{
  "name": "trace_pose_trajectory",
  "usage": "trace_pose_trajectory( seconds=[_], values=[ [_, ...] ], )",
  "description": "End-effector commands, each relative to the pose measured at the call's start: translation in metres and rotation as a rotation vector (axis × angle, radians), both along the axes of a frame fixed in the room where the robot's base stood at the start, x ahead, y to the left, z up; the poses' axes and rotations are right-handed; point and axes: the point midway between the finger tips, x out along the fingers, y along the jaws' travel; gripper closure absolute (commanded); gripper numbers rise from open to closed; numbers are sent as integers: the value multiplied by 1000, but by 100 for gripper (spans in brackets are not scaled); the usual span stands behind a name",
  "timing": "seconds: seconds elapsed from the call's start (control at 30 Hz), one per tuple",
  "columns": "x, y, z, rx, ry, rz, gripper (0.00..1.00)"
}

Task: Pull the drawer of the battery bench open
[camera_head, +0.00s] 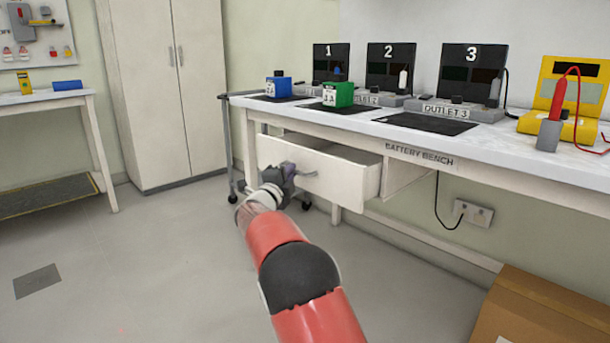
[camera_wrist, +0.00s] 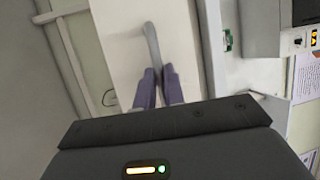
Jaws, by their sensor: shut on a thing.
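The battery bench (camera_head: 480,150) runs along the right wall in the head view. Its white drawer (camera_head: 345,178) stands pulled out, with its hollow inside showing behind the front panel. A grey bar handle (camera_head: 307,172) is on the drawer front. My gripper (camera_head: 284,173) is at the left part of that handle. In the wrist view, the two purple fingertips (camera_wrist: 158,82) are close together at the lower end of the handle (camera_wrist: 151,40), shut on it. The drawer front (camera_wrist: 125,50) lies behind them. The exact finger contact is small in the head view.
On the bench top are a blue battery (camera_head: 278,86), a green battery (camera_head: 338,93), three numbered outlet stations and a yellow meter (camera_head: 572,98). A cardboard box (camera_head: 545,305) sits at the lower right. A wheeled cart stands behind the drawer's left side.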

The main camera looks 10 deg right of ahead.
Motion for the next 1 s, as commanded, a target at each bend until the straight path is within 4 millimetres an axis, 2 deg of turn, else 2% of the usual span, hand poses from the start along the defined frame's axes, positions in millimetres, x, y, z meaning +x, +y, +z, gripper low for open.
trace_pose_trajectory(
  seconds=[0.03,0.2,0.5,0.7,1.0],
  values=[
    [-9,13,-4,5,1,4,100],
    [-35,48,-4,2,2,3,100],
    [-70,96,-2,1,2,1,100],
    [-82,112,-3,1,4,0,100],
    [-86,118,-2,1,3,-2,100]
  ],
)
